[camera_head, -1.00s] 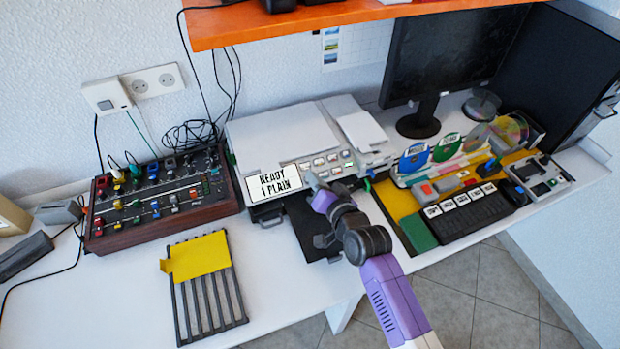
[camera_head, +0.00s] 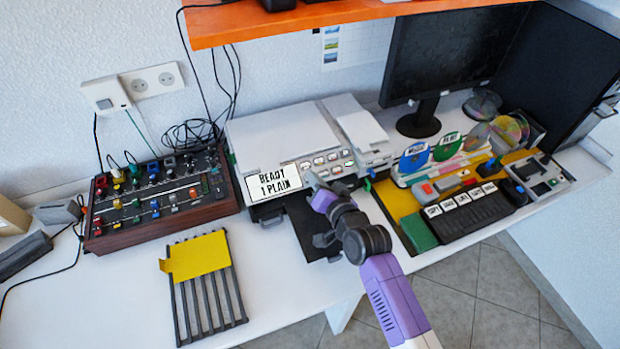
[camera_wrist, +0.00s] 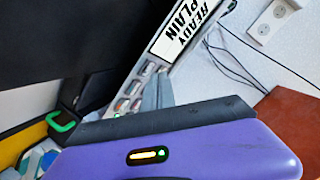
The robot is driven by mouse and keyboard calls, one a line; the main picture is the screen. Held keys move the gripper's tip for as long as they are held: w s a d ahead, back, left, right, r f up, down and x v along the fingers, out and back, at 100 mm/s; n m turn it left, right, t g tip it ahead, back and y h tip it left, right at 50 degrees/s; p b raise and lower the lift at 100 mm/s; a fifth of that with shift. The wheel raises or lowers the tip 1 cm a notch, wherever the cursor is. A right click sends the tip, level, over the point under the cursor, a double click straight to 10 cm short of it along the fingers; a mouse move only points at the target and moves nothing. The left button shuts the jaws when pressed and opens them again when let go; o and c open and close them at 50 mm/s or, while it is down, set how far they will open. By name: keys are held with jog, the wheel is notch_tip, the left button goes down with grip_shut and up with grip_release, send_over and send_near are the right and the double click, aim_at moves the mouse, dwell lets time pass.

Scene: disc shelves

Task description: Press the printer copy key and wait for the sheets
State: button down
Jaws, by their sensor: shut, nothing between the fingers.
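The white printer (camera_head: 262,135) stands at the back middle of the desk. Its display (camera_head: 273,183) reads "READY 1 PLAIN", and the display also shows in the wrist view (camera_wrist: 188,28). A panel of small keys (camera_head: 326,163) lies right of the display; some keys show in the wrist view (camera_wrist: 130,92). My gripper (camera_head: 312,181) is at the printer's front, just below the key row. Its fingers are shut and empty. I cannot tell whether the fingertips touch a key. The black output tray (camera_head: 305,222) lies below, partly hidden by my arm; no sheet shows on its visible part.
A mixer box (camera_head: 160,195) with knobs stands left of the printer. A black rack (camera_head: 208,298) with a yellow sheet (camera_head: 196,256) lies in front. Right are a yellow mat (camera_head: 397,200), a labelled key box (camera_head: 470,210) and discs. A monitor (camera_head: 450,55) stands behind. An orange shelf (camera_head: 340,12) hangs above.

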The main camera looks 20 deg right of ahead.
jog(key=shift+w+f, duration=0.15)
jog(key=shift+f, duration=0.05)
jog(key=shift+w+f+b, duration=0.2)
jog(key=shift+f+b, duration=0.2)
jog(key=shift+b, duration=0.15)
dwell(0.5)
jog(key=shift+r, duration=0.15)
jog(key=shift+s+r+p, duration=0.45)
jog(key=shift+r+p, duration=0.2)
jog(key=shift+p, duration=0.25)
